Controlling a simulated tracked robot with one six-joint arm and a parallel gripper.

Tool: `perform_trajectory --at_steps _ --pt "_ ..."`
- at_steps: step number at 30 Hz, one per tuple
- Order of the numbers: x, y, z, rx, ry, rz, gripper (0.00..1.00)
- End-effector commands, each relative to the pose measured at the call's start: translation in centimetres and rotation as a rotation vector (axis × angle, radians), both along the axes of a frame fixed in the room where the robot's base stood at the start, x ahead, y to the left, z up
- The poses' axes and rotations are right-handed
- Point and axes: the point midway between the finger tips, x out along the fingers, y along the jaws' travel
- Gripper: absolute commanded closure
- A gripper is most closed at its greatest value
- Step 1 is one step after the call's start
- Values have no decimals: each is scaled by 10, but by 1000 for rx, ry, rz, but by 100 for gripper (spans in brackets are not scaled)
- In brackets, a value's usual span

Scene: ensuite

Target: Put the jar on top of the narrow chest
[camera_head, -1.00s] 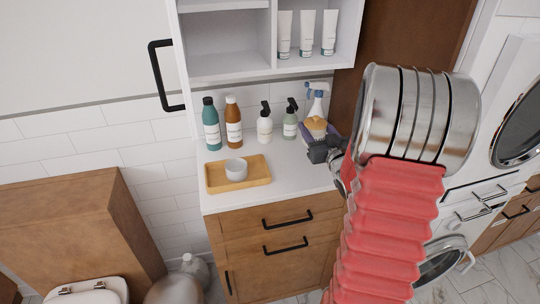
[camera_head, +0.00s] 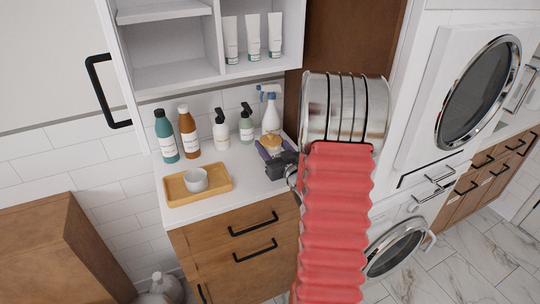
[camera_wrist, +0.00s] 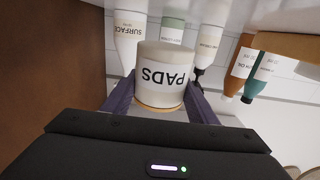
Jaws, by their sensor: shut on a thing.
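The jar (camera_head: 270,143) is a pale cylinder with a wooden lid, and it shows large in the wrist view (camera_wrist: 162,72), upside down, with the word PADS. My gripper (camera_head: 268,154) is shut on it, with purple fingers on both sides. The jar is at the right end of a white-topped wooden drawer chest (camera_head: 222,210), in front of a spray bottle (camera_head: 271,117). I cannot tell whether the jar touches the top, or whether this is the narrow chest. My red arm hides the area to the right.
A yellow tray (camera_head: 177,197) with a grey cup (camera_head: 195,180) and several bottles (camera_head: 188,132) stand on the white top. Open shelves (camera_head: 165,75) hang above. A brown wooden box (camera_head: 60,250) is at lower left. Washer and dryer (camera_head: 470,95) are at right.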

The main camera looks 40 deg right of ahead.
Motion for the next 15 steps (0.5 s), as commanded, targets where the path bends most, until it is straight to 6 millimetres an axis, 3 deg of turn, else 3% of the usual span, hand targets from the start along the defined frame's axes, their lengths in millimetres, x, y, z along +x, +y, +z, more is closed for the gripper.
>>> perform_trajectory --at_steps 8,15 --pt "0 -1 0 0 -1 -1 75" --pt "0 -1 -24 3 0 -2 75"
